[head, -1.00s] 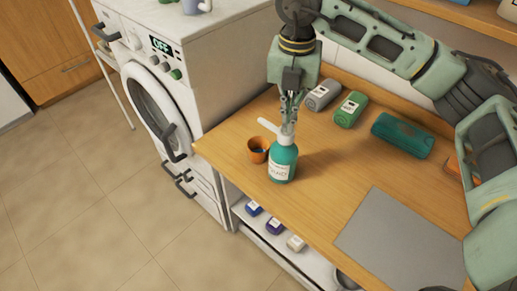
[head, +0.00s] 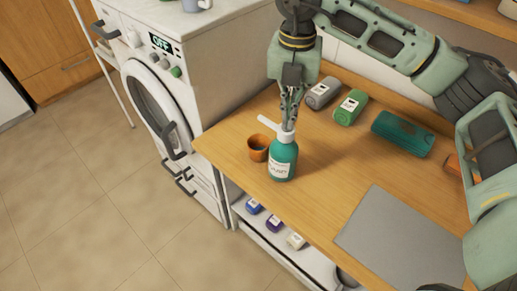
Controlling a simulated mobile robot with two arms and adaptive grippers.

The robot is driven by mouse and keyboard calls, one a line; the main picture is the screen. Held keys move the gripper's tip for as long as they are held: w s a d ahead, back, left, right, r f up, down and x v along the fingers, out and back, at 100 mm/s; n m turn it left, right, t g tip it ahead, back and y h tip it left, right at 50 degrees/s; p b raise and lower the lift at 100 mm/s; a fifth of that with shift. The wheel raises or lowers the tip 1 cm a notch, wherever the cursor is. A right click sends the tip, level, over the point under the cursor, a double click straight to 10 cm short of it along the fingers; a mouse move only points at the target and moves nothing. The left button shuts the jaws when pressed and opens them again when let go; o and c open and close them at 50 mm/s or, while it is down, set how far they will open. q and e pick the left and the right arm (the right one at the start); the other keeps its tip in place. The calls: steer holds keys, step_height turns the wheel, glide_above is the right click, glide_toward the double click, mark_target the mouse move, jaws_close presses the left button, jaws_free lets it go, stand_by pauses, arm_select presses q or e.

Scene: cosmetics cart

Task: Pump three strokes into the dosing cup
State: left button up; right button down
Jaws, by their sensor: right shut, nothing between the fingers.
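The teal pump bottle (head: 283,161) with a white label stands upright on the wooden worktop. Its white pump head (head: 270,123) has a spout that points left, towards the side of the cup. The small orange dosing cup (head: 258,148) stands just left of the bottle; I cannot make out its contents. My right gripper (head: 289,124) points down over the bottle, shut and empty, with its fingertips at the top of the pump head. Whether they touch it I cannot tell. My left gripper is not in view.
Behind the bottle lie a grey bottle (head: 323,93), a green bottle (head: 350,107) and a teal case (head: 402,133). A grey mat (head: 404,238) covers the front right of the worktop (head: 320,195). A white washing machine (head: 158,100) stands at left. Small containers sit on a lower shelf.

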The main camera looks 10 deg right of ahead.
steer(key=shift+f+b, duration=1.15)
steer(key=shift+f, duration=0.35)
steer(key=shift+r, duration=0.1)
steer(key=shift+r+p, duration=0.85)
steer(key=shift+r, duration=0.8)
steer(key=shift+r, duration=0.1)
step_height(320, 180, up, 6)
steer(key=p, duration=0.3)
